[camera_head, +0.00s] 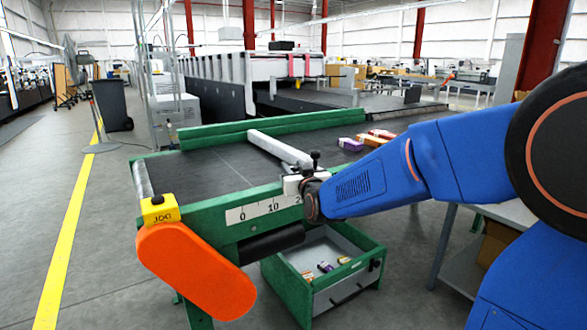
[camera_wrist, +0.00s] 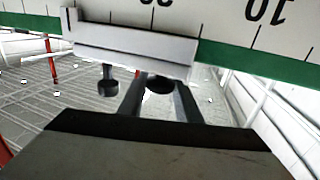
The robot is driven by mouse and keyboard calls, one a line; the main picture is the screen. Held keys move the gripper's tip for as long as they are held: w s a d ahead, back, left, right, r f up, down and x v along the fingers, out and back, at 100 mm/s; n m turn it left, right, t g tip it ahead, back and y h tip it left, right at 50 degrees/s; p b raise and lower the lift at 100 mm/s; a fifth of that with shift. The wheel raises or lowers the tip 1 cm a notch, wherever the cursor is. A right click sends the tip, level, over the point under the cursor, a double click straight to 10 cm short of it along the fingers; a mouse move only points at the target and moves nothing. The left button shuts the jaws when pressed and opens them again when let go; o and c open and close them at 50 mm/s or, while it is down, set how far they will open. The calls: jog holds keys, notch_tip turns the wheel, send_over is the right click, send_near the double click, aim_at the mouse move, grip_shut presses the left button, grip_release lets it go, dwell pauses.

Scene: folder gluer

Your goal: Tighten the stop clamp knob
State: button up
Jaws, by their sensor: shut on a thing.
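The stop clamp (camera_head: 292,184) is a pale block on the conveyor's front green rail, at the near end of a long white stop bar (camera_head: 280,148). In the wrist view, which is upside down, the clamp (camera_wrist: 135,45) sits across the scale. A dark round knob (camera_wrist: 159,84) lies between the two fingers of my gripper (camera_wrist: 160,98), which is shut on it. A second, smaller black knob (camera_wrist: 108,86) stands free beside the fingers; a black knob (camera_head: 315,155) also shows above the clamp in the head view. There, my wrist hides the held knob.
The scale (camera_head: 265,209) runs along the front rail. Several small cartons (camera_head: 352,144) lie on the dark belt (camera_head: 190,172). A green-framed drawer (camera_head: 325,292) with small cartons is open below. An orange cover (camera_head: 195,270) and a yellow box (camera_head: 158,208) are at the left corner.

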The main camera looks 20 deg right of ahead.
jog(key=shift+a+m+g+h, duration=0.1)
jog(key=shift+m+g+h, duration=0.45)
jog(key=shift+m+h, duration=1.5)
jog(key=shift+a+m+g+h, duration=0.1)
jog(key=shift+m+g+h, duration=0.75)
jog(key=shift+h, duration=2)
jog(key=m+g+h, duration=0.2)
jog(key=m+h, duration=0.1)
jog(key=m+g+h, duration=0.3)
jog(key=shift+d+r, duration=0.1)
jog(key=shift+d, duration=0.1)
jog(key=shift+m+g+h, duration=0.3)
jog(key=shift+g, duration=0.2)
jog(key=o, duration=1)
jog(key=shift+a, duration=0.1)
jog(key=shift+v, duration=3.65)
